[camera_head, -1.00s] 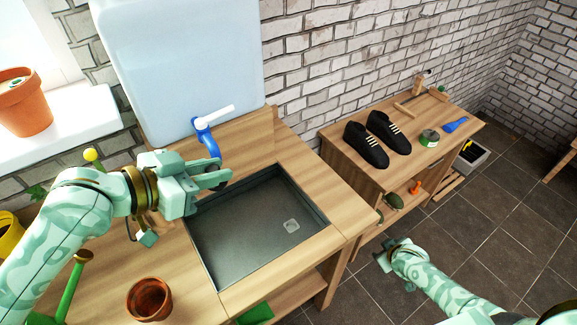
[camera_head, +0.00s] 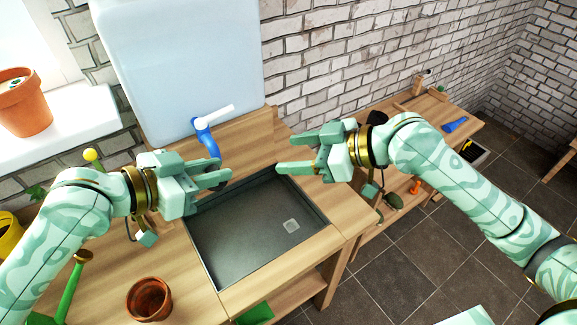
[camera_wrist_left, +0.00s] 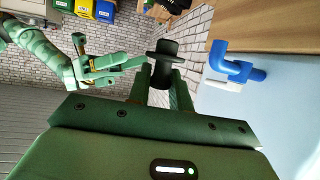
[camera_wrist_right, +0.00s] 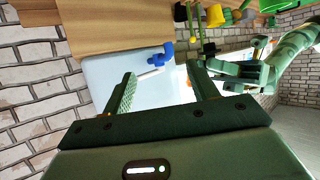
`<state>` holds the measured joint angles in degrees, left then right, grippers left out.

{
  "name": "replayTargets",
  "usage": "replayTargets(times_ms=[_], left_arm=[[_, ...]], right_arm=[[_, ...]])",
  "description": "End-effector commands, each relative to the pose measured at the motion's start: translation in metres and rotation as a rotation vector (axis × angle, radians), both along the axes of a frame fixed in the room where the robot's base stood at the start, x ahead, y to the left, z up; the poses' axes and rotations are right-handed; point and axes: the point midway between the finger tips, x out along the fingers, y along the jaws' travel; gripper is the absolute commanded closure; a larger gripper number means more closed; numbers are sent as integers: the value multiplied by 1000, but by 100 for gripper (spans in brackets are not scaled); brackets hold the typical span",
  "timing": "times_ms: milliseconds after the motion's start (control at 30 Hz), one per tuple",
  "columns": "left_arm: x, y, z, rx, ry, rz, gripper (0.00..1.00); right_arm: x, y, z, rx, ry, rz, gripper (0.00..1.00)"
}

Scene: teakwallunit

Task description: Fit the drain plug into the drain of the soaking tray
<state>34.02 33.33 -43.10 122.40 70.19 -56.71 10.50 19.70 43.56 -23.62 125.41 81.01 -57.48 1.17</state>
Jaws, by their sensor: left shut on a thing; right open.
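The soaking tray (camera_head: 244,243) is a dark sunken basin in the wooden bench. A small pale square, apparently its drain (camera_head: 291,226), shows on its floor at the right. My left gripper (camera_head: 222,180) is over the tray's back left edge. In the left wrist view it is shut on the black drain plug (camera_wrist_left: 163,62), a flanged cylinder between the fingers. In the head view the plug is mostly hidden behind the fingers. My right gripper (camera_head: 284,154) is open and empty over the tray's back right edge, facing the left one. Its spread fingers show in the right wrist view (camera_wrist_right: 165,88).
A blue tap (camera_head: 207,138) with a white lever stands behind the tray, below a pale blue tank (camera_head: 180,65). A terracotta pot (camera_head: 149,298) stands at the bench front. A second bench at the right holds a blue object (camera_head: 456,125). The space above the tray is open.

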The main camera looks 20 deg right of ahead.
Motion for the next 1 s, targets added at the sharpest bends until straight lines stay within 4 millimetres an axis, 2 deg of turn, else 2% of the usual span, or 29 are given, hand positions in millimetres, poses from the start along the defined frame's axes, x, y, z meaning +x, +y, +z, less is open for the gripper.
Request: replayTargets(times_ms=[33, 133, 200, 300, 467, 800, 1000], left_arm=[[0, 0, 0, 0, 0, 0, 100], [0, 0, 0, 0, 0, 0, 100], [0, 0, 0, 0, 0, 0, 100], [0, 0, 0, 0, 0, 0, 100], [0, 0, 0, 0, 0, 0, 100], [0, 0, 0, 0, 0, 0, 100], [0, 0, 0, 0, 0, 0, 100]], right_arm=[[-15, 10, 9, 7, -5, 55, 41], [-41, 26, 21, 19, -5, 144, 41], [-51, 31, 25, 25, -5, 181, 41], [-57, 39, 27, 29, -5, 206, 41], [-50, 59, 20, 35, -4, 210, 41], [-25, 117, -7, 33, -2, 207, 41], [-17, 134, -16, 30, -4, 205, 41]])
